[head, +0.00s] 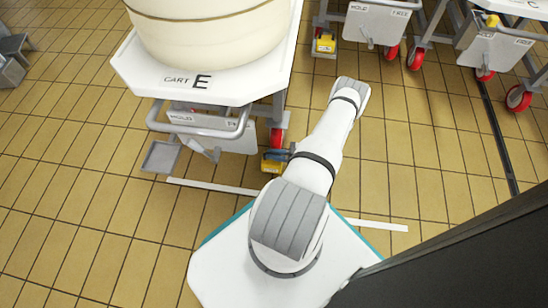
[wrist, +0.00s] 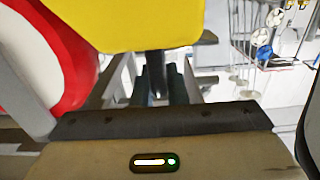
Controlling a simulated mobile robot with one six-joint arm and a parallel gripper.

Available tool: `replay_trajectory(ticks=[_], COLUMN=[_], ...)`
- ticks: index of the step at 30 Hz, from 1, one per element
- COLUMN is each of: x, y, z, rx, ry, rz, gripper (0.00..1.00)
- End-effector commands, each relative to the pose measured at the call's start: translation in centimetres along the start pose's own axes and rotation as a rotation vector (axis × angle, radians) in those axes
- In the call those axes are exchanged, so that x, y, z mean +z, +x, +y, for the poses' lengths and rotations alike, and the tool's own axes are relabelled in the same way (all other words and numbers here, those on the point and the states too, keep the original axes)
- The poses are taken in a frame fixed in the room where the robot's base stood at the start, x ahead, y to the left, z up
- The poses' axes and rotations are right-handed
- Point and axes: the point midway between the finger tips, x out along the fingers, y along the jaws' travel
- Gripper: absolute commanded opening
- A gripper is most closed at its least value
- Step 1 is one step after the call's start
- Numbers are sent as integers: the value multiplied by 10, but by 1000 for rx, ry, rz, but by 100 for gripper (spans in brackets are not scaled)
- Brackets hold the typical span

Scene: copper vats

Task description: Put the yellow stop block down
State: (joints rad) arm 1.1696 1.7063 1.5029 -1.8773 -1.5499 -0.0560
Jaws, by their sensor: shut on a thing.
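The yellow stop block (head: 271,164) is low beside the red wheel (head: 277,136) of cart E (head: 258,88). My gripper (head: 279,155) is at the block and shut on it. In the wrist view the yellow block (wrist: 130,22) fills the top middle, with a dark stem below it between the fingers of my gripper (wrist: 165,82). The red wheel (wrist: 38,55) is close on the left there. My arm covers part of the floor near the block. I cannot tell whether the block touches the floor or the wheel.
Cart E carries a large cream vat (head: 210,30). A grey pedal plate (head: 161,156) sticks out low at its left. A white line (head: 385,225) runs along the tiled floor. Other carts stand at the upper right, one with another yellow block (head: 325,44) at its wheel. Floor right of my arm is clear.

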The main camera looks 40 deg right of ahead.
Motion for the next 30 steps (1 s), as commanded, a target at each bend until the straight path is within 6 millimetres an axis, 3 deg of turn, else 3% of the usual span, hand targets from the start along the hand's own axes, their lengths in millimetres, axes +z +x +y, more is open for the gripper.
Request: replay_trajectory(ticks=[2, 14, 15, 22, 30], x=[13, 15, 15, 15, 13], y=[-3, -3, -2, -2, -2], z=[1, 0, 0, 0, 0], rx=[3, 2, 2, 2, 1], ry=[-1, -1, -1, -1, -1], rz=[0, 0, -1, -1, -1], gripper=[0, 0, 16, 34, 34])
